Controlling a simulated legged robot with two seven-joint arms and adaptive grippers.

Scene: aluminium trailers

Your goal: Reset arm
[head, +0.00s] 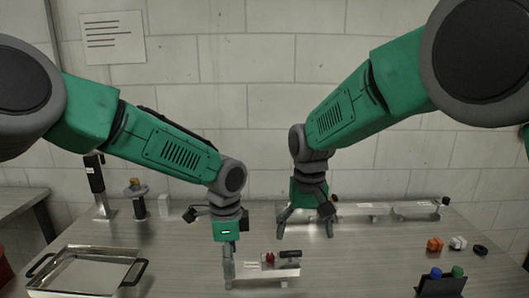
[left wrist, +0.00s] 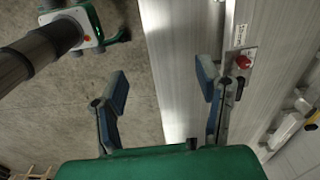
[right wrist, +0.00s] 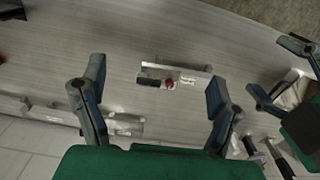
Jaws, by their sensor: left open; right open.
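My left gripper (head: 228,268) hangs low over the front part of the table (head: 340,260), fingers pointing down, seen nearly side-on. In the left wrist view its two fingers (left wrist: 163,78) stand apart with nothing between them. My right gripper (head: 306,230) is further back and to the right, pointing down. It is open and empty, and its spread fingers also show in the right wrist view (right wrist: 155,82). A small metal fixture (head: 262,269) with a red knob and a black handle lies just right of my left gripper. The fixture also shows in the right wrist view (right wrist: 185,72), beyond the fingers.
A metal tray (head: 58,257) with black handles is at the front left, with upright posts (head: 98,187) behind it. Metal rails (head: 375,209) lie at the back right. Orange (head: 434,244) and white (head: 457,243) pieces and a dark holder (head: 440,285) are at right.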

